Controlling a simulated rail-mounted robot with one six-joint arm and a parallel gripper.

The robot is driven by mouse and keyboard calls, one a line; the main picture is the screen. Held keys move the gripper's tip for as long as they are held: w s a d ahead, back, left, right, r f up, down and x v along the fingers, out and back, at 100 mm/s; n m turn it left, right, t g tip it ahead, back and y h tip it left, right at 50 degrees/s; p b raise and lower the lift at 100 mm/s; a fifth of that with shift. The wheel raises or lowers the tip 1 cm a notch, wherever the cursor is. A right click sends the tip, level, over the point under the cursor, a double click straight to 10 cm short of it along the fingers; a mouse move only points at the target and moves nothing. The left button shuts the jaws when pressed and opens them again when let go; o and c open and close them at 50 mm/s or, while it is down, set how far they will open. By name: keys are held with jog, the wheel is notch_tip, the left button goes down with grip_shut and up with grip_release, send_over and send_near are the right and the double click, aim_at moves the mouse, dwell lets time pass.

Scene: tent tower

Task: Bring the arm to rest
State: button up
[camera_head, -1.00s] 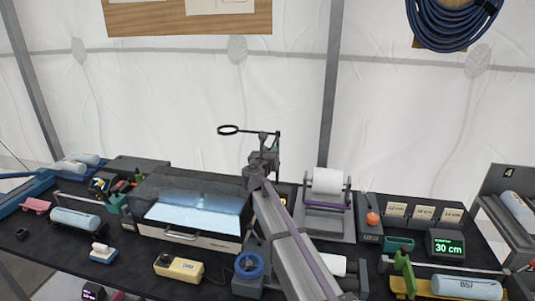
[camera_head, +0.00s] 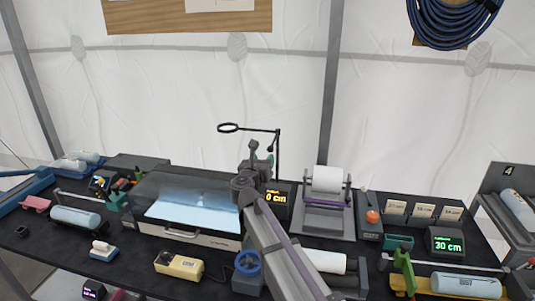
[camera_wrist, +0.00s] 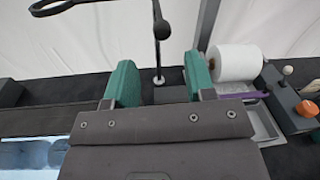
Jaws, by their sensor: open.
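My gripper (camera_wrist: 158,84) shows in the wrist view with two green fingers spread apart and nothing between them. In the head view my arm reaches up from the lower middle, and its wrist stands in front of the table, between the light box and the paper-roll stand; the fingers are hard to make out there. The gripper is above the table and touches nothing that I can see.
A lit box (camera_head: 195,212) with a clear cover stands left of my arm. A paper roll (camera_head: 327,180) on its stand is to the right. A magnifier on a post (camera_head: 277,150) rises behind. A small display (camera_head: 276,198) reads "0 cm". Blue tape roll (camera_head: 247,263) sits near my arm.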

jog(key=v, duration=0.2)
jog(key=shift+s+a, duration=0.1)
jog(key=shift+s, duration=0.3)
